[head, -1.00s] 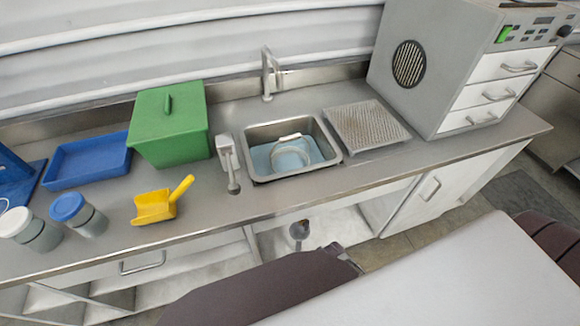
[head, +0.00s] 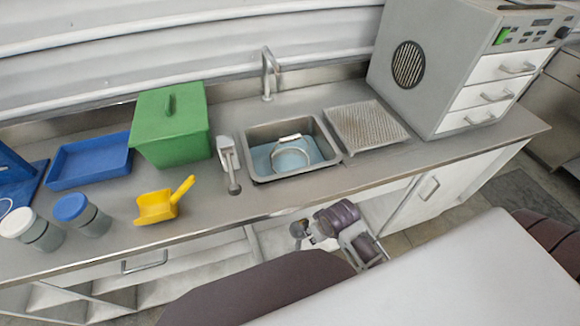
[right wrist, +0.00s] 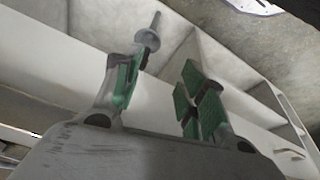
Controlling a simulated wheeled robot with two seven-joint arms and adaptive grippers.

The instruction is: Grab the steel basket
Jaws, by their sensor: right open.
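The steel basket (head: 292,158) appears as a round, pale metal rim with a raised handle, sitting in the sink (head: 258,133) over a light blue bottom. My right gripper (head: 310,240) is below the counter's front edge, in front of the open space under the sink, well apart from the basket. In the right wrist view my right gripper (right wrist: 163,85) shows two spread fingers with green pads and nothing between them. The basket is not visible in that view. My left gripper is not in view.
A tap (head: 268,75) stands behind the sink. A perforated tray (head: 366,127) lies to its right, and a grey dispenser-like object (head: 228,158) to its left. A green box (head: 170,125) and yellow scoop (head: 160,205) stand further left. The counter edge (head: 300,210) lies above my gripper.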

